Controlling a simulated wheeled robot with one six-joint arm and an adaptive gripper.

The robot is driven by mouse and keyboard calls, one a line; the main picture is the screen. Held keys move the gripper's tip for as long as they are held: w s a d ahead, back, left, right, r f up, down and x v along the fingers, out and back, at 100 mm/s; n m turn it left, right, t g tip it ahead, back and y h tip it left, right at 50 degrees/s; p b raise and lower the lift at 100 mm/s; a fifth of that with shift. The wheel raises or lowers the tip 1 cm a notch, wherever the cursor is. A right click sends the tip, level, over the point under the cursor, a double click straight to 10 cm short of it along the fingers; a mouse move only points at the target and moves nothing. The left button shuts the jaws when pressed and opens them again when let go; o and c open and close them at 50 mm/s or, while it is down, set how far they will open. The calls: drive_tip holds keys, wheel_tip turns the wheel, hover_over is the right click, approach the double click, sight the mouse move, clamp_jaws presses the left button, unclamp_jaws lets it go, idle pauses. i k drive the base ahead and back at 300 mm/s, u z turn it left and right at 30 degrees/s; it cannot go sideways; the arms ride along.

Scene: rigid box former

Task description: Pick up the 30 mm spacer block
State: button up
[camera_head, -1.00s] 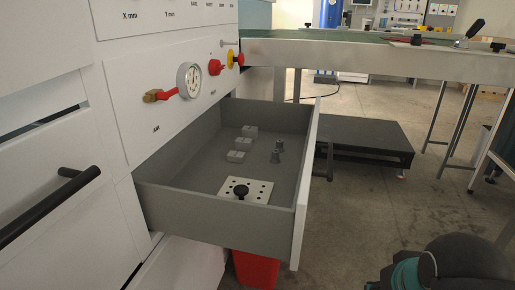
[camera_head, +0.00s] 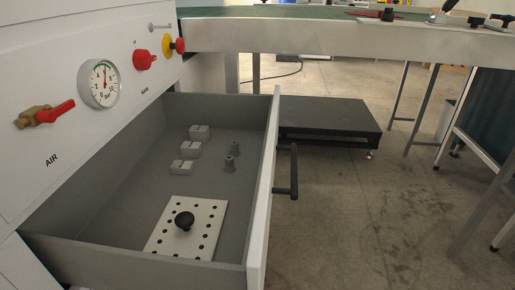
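Three small grey blocks lie in a row along the left part of the open drawer (camera_head: 118,236): a far block (camera_head: 200,132), a middle block (camera_head: 190,150) and a near block (camera_head: 182,167). They look alike, with some marking on top too small to read. I cannot tell which one is the 30 mm spacer block. All three rest apart from each other on the drawer floor. My gripper is not in view.
Two dark grey knobbed pieces (camera_head: 231,163) stand right of the blocks. A white perforated plate with a black knob (camera_head: 184,220) lies nearer. A gauge (camera_head: 100,83) and red valve handles are on the panel at left.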

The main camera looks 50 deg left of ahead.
sight(192, 149)
drive_tip(key=z, duration=0.2)
drive_tip(key=i, duration=1.15)
drive_tip(key=u, duration=3.15)
